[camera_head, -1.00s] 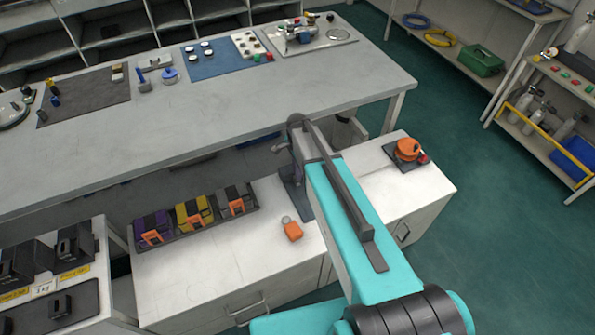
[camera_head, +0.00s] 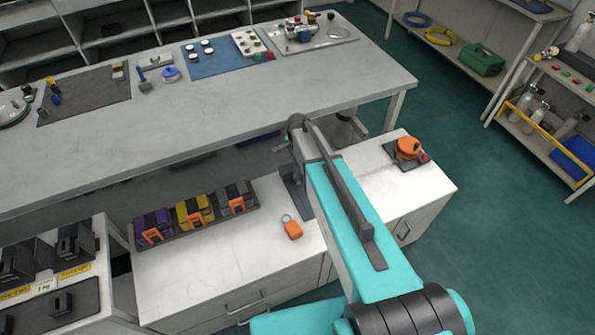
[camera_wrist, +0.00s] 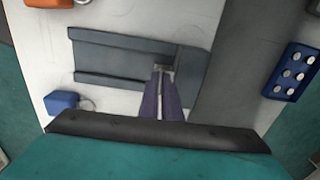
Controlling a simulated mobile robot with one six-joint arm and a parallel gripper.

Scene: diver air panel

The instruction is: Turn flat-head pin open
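My gripper (camera_wrist: 163,74) shows in the wrist view as two dark purple-grey fingers close together, with a thin light gap between them. Their tips meet a small grey metal piece (camera_wrist: 163,69) at the edge of a dark grey bracket (camera_wrist: 115,60). I cannot tell whether this piece is the flat-head pin, or whether the fingers grip it or only touch it. In the head view my teal arm covers the fingertips. A dark grey stand (camera_head: 292,190) shows beside the arm on the white cabinet top.
An orange tag with a ring (camera_head: 293,230) lies left of my arm. A tray with several coloured cases (camera_head: 190,214) stands farther left. An orange knob (camera_head: 408,147) sits right on a dark plate. A long grey bench (camera_head: 200,130) lies behind. A blue block (camera_wrist: 62,103) shows in the wrist view.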

